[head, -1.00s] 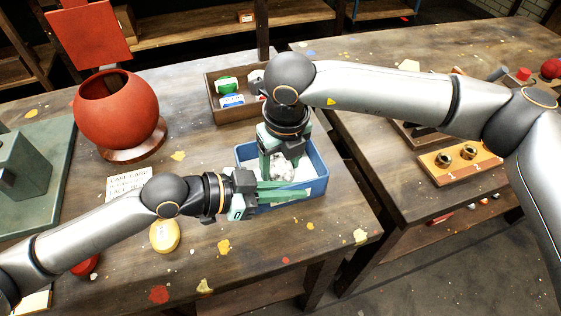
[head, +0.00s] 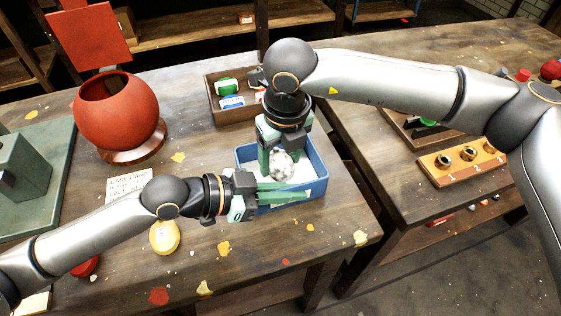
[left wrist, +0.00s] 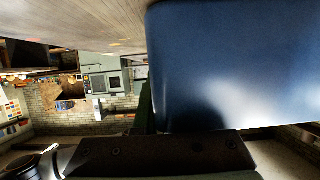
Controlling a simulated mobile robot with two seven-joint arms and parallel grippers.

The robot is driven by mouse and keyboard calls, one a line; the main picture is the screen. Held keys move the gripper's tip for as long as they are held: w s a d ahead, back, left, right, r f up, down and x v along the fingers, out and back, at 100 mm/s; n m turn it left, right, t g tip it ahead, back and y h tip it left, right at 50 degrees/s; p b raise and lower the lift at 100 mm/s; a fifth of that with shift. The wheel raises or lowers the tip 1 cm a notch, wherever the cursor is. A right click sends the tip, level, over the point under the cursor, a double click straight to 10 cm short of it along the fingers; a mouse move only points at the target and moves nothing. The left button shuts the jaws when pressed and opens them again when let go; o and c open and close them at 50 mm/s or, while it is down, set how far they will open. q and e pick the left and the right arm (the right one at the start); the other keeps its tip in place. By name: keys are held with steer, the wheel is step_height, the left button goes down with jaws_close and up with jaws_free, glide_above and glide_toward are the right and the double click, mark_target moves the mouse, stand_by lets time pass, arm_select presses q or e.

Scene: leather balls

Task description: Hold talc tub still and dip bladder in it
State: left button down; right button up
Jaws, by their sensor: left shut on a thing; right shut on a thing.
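The blue talc tub (head: 317,190) stands near the front edge of the table, with white talc inside. Its blue wall fills the right of the left wrist view (left wrist: 235,65). My left gripper (head: 284,191) is shut on the tub's near wall. My right gripper (head: 280,158) points down into the tub from above and is shut on the pale, mottled bladder (head: 283,166). The bladder is inside the tub at the talc. Fingers hide part of it, and I cannot tell how deep it sits.
A brown tray (head: 215,105) with small packets lies behind the tub. A red round vessel (head: 117,115) stands at left. A second table at right holds a wooden block with cups (head: 459,160).

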mark_target(281, 160)
steer(key=shift+r, duration=3.5)
arm_select(q)
steer(key=c, duration=0.9)
jaws_free()
steer(key=shift+c, duration=0.2)
steer(key=shift+a, duration=0.1)
steer(key=v, duration=1.2)
